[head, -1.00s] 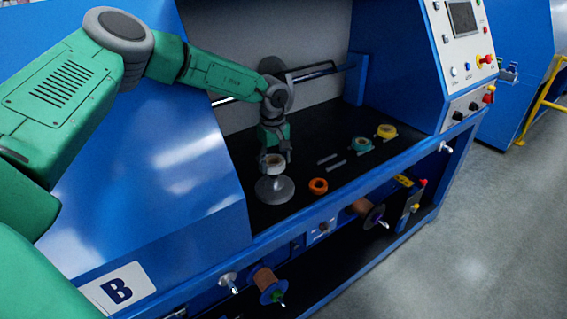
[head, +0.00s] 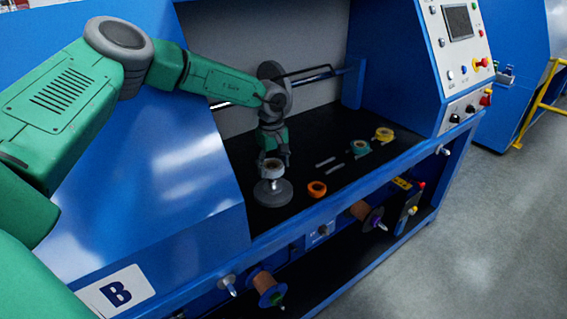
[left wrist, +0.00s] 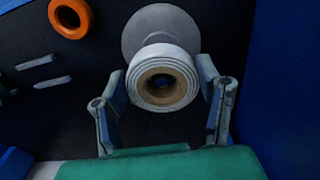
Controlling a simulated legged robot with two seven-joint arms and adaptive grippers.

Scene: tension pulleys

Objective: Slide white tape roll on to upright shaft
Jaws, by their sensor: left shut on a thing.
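The white tape roll (head: 271,168) is held by my left gripper (head: 273,160) above the grey round base (head: 272,194) of the upright shaft. In the left wrist view the white roll (left wrist: 164,80) lies between the two fingers of my left gripper (left wrist: 165,92), which press on its sides. Its brown core faces the camera, and a small bluish spot shows inside the hole. The grey base disc (left wrist: 158,22) shows behind the roll. The roll hides most of the shaft, so I cannot tell how far the shaft enters the hole. My right gripper is not in view.
An orange roll (head: 317,189) lies right of the base on the black worktop (head: 300,165). A teal roll (head: 360,147) and a yellow roll (head: 384,134) stand farther right. A blue machine wall (head: 180,150) rises close on the left.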

